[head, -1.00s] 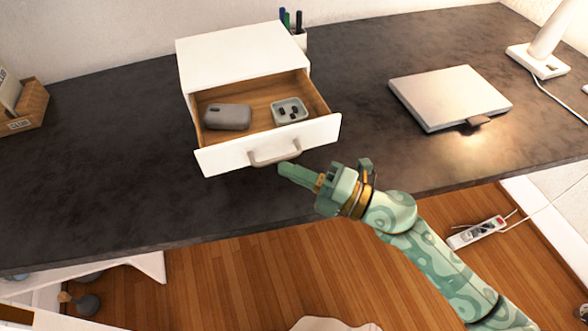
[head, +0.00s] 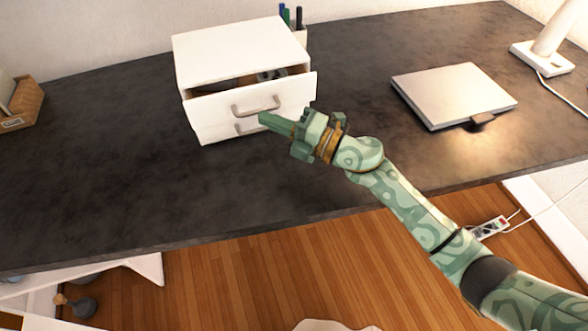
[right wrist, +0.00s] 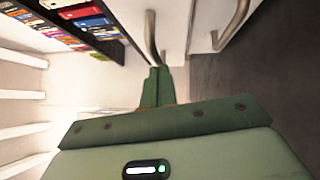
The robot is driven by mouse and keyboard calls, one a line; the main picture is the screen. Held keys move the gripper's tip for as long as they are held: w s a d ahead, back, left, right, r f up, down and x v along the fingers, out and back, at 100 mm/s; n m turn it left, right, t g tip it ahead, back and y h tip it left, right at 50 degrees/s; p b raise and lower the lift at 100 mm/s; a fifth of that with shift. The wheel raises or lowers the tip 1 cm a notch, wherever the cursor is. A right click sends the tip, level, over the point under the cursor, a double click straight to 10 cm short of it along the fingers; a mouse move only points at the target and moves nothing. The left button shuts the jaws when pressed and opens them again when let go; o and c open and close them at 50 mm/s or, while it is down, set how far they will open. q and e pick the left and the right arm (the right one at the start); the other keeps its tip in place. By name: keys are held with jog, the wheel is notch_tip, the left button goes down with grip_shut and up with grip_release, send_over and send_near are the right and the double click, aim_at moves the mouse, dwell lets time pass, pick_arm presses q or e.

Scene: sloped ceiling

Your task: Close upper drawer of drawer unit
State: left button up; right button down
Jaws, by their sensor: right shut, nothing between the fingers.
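The white drawer unit (head: 235,50) stands on the dark desk. Its upper drawer (head: 208,109) is partly open, with a narrow gap above its front. A grey case and a small tray show only in part inside. The upper handle (head: 256,106) is a grey bar; the lower drawer's handle (head: 243,128) sits below it. My right gripper (head: 264,118) is shut and empty, its fingertips at the drawer front near the upper handle's right end. In the right wrist view the shut fingers (right wrist: 157,72) point at the front beside a handle (right wrist: 152,35); contact is unclear. My left gripper is out of view.
A closed laptop (head: 453,93) lies to the right, with a lamp base (head: 540,58) behind it. A pen holder (head: 299,38) stands just behind the unit. A wooden box (head: 22,103) is at far left. The desk in front is clear.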

aim_at(268, 109)
jog(key=w, duration=0.3)
jog(key=shift+a+f+b, duration=0.1)
jog(key=shift+a+b, duration=0.3)
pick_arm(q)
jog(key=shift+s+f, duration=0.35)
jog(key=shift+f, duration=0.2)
pick_arm(e)
jog(key=shift+w+r, duration=0.15)
jog(key=shift+r, duration=0.1)
